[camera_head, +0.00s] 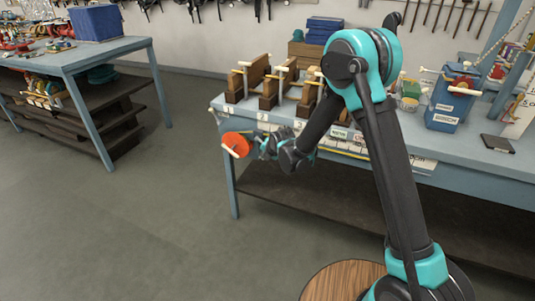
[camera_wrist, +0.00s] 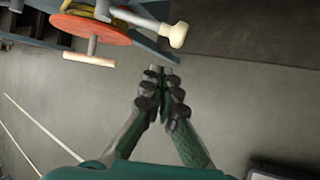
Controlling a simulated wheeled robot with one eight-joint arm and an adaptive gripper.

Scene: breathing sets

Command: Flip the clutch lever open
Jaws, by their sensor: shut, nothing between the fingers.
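An orange disc (camera_head: 241,141) stands out from the front left corner of the workbench, with a pale handle (camera_head: 230,151) on its face. In the wrist view the orange disc (camera_wrist: 88,29) is at the upper left, with a pale T-shaped handle (camera_wrist: 92,48) below it. A cream lever with a rounded knob (camera_wrist: 178,35) reaches right from behind the disc; I cannot tell for sure that it is the clutch lever. My gripper (camera_wrist: 160,72) is shut and empty, below the knob in this view and apart from it. In the head view my gripper (camera_head: 264,147) is just right of the disc.
The blue workbench (camera_head: 440,150) carries wooden stands (camera_head: 247,80) and a blue box unit (camera_head: 452,102). Another bench (camera_head: 100,50) with tools stands at the back left. A round wooden stool top (camera_head: 330,282) is at the bottom. The floor at left is clear.

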